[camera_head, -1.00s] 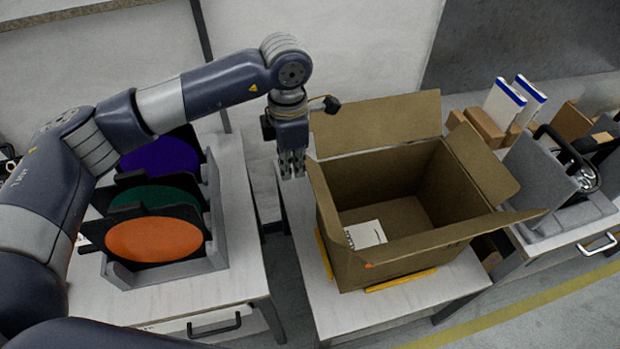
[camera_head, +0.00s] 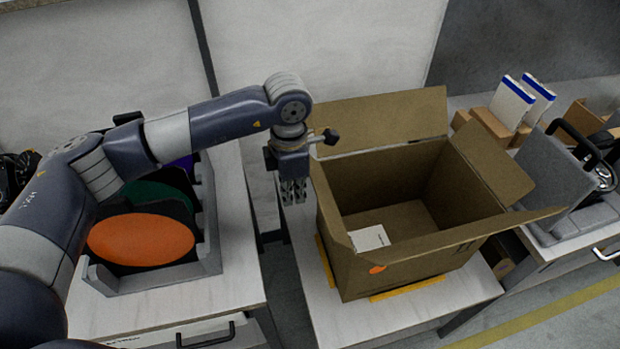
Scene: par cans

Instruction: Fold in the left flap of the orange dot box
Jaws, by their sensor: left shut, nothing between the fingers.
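The open cardboard box (camera_head: 410,273) stands on a white table, with an orange dot (camera_head: 377,269) on its front face. A white card (camera_head: 369,238) lies inside. Its back flap (camera_head: 385,121) stands up, and its right flap (camera_head: 495,160) and front flap (camera_head: 455,231) splay outward. The left flap shows only as a narrow strip (camera_head: 331,207) along the left side, so its exact angle is hard to tell. My left gripper (camera_head: 293,193) is shut and empty, pointing down just outside the box's left side near the back corner. My right gripper is not in view.
A grey rack (camera_head: 208,240) with orange, green and purple discs stands on the left table, under my left arm. Yellow strips (camera_head: 408,287) edge the box's base. At right are a grey holder (camera_head: 560,170) and blue-and-white boxes (camera_head: 512,102). A gap separates the tables.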

